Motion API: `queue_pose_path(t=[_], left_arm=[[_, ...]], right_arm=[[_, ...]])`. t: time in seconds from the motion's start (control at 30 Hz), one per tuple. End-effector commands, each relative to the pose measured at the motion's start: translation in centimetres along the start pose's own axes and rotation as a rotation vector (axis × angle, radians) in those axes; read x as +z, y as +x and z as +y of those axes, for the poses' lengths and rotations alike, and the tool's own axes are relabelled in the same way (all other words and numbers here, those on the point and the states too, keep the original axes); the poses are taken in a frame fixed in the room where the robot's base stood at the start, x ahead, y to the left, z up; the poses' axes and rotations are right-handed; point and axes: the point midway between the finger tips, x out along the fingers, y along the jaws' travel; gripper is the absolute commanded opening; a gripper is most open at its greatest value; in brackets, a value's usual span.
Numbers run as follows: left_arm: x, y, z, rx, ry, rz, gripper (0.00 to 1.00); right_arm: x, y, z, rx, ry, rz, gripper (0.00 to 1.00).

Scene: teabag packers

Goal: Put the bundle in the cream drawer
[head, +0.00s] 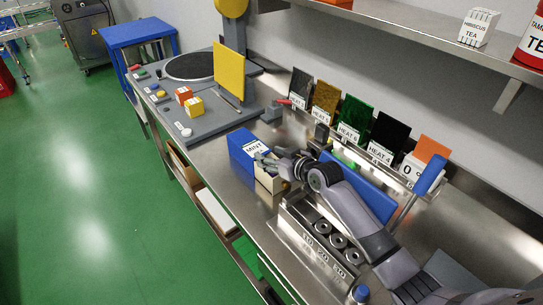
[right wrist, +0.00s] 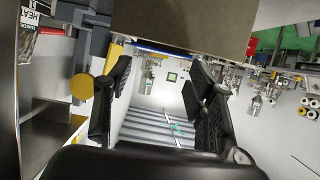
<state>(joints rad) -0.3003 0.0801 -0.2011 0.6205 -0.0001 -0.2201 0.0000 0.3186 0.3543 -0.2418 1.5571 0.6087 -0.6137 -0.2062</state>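My right gripper (head: 268,163) reaches in from the lower right, over a small cream block (head: 268,179) beside the blue MINT box (head: 246,146). In the right wrist view, its fingers (right wrist: 158,95) are spread apart with nothing visible between them. A large tan-grey block (right wrist: 185,25) sits just beyond the fingertips there. I cannot tell whether the cream block is the bundle, or whether a finger touches it. Under the bench, a pale cream-white drawer (head: 213,211) is between a tan one (head: 184,166) and a green one (head: 246,258). My left gripper is out of view.
A grey machine with a yellow plate (head: 229,71) stands at the bench's far end. Several coloured HEAT cards (head: 354,120) line the wall side. A metal holder with round wells (head: 325,232) stands near my arm. Green floor is open at left.

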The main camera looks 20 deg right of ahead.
Motion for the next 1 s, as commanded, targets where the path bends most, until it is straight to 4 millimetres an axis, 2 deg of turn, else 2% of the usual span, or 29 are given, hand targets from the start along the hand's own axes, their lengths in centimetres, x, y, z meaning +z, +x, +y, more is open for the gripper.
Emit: queue_pose_path(t=[0.03,0.3,0.47,0.5,0.57,0.8,1.0], left_arm=[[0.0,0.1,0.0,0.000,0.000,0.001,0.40],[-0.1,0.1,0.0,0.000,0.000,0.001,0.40],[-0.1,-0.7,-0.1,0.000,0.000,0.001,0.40],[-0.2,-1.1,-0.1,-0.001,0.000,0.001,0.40],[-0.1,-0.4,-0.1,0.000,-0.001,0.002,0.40],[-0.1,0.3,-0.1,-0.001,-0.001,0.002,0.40],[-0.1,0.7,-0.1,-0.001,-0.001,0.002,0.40]], right_arm=[[0.7,0.1,-0.1,-0.003,0.004,-0.013,0.56],[0.9,0.1,-0.2,-0.003,0.005,-0.017,0.58],[-0.1,-0.3,-0.2,-0.004,0.006,-0.017,0.58],[-0.7,-0.6,-0.2,-0.003,0.006,-0.016,0.58],[-0.1,-1.2,-0.1,-0.002,0.003,-0.015,0.58],[-0.4,-5.1,-0.1,-0.001,0.000,-0.009,0.58],[-0.6,-7.3,0.0,-0.001,0.002,-0.008,0.58]])
